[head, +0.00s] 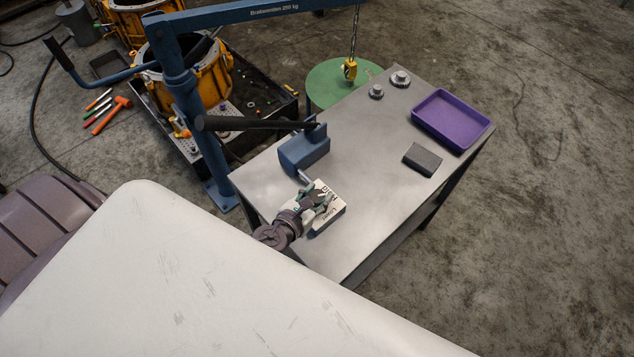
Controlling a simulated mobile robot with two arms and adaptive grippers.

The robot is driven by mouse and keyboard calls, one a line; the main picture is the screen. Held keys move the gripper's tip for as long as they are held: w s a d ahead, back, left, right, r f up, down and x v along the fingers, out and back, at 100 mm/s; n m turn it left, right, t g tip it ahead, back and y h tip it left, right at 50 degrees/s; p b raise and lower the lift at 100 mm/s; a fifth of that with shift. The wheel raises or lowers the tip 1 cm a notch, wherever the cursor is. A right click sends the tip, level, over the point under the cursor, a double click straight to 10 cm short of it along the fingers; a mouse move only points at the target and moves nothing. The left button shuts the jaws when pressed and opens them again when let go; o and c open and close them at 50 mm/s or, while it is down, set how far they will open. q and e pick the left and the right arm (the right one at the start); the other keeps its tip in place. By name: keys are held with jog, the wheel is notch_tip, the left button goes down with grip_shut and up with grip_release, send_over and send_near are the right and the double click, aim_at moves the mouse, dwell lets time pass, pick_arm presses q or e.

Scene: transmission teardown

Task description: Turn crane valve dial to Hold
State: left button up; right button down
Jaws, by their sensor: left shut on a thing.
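The crane valve's pale dial plate (337,218) is at the near left part of the metal table, printed with dark lettering in which "Lower" can be read. My left gripper (318,203) is over the plate, shut on the dial's knob. The gripper hides most of the knob, so I cannot tell which mark it points to. A blue pump block (304,150) with a long black lever stands just behind, and a short silver shaft runs from it toward the dial. My right gripper is not in view.
On the metal table (375,225) are a purple tray (452,119), a dark grey block (422,159) and two small metal parts (400,79). The blue crane (183,95) stands left, its yellow hook (350,69) over a green round top (325,85). The table's middle is clear.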

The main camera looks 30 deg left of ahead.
pick_arm(q)
jog(key=n+y+p, duration=0.1)
jog(key=n+y, duration=0.1)
jog(key=y, duration=0.1)
jog(key=shift+d+r+n, duration=0.1)
jog(key=shift+r+n, duration=0.05)
jog(key=shift+n, duration=0.25)
jog(key=shift+n+g+y+p, duration=0.6)
jog(key=shift+n+y, duration=0.8)
jog(key=shift+y, duration=0.6)
jog(key=o, duration=1.2)
jog(key=shift+c, duration=0.2)
jog(key=shift+s+d, duration=0.15)
jog(key=shift+s, duration=0.25)
jog(key=v, duration=1.1)
jog(key=shift+r, duration=0.2)
